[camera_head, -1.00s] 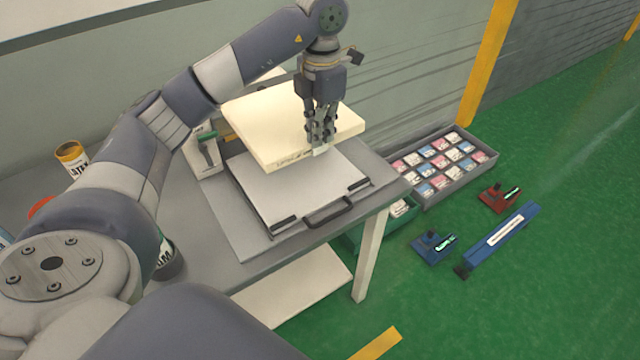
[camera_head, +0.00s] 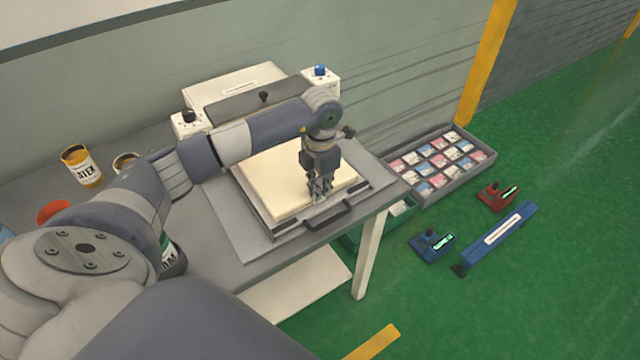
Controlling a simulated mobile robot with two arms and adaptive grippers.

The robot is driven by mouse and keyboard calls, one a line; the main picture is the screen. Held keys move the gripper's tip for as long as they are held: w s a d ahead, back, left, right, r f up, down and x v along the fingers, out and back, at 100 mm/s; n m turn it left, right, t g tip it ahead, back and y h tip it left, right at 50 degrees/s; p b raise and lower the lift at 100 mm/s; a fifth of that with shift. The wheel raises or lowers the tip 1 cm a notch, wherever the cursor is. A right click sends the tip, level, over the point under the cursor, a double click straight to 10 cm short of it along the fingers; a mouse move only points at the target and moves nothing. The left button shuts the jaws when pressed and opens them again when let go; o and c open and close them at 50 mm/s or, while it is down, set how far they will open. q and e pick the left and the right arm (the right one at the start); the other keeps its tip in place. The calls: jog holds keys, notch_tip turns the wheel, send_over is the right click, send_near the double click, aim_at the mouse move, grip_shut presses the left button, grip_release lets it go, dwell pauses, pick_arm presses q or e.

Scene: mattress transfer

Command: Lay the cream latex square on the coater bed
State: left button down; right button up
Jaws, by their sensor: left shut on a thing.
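The cream latex square (camera_head: 276,187) is a thick pale slab. My right gripper is not in view. Behind the slab is the coater's white body (camera_head: 228,88) with a grey cover and knobs, partly hidden by my left arm.
Two cans, one labelled (camera_head: 82,167) and one open (camera_head: 125,162), stand at the table's left. A dark jar (camera_head: 173,258) is partly behind my arm. A grey crate of small packets (camera_head: 440,163), a blue bar (camera_head: 497,240) and small red and blue devices are on the green floor right.

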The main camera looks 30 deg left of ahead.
pick_arm(q)
jog(key=c, duration=1.8)
grip_release()
jog(key=shift+r, duration=0.2)
jog(key=shift+d+r+b, duration=0.15)
jog(key=shift+r+b, duration=1.6)
jog(key=shift+r, duration=4.15)
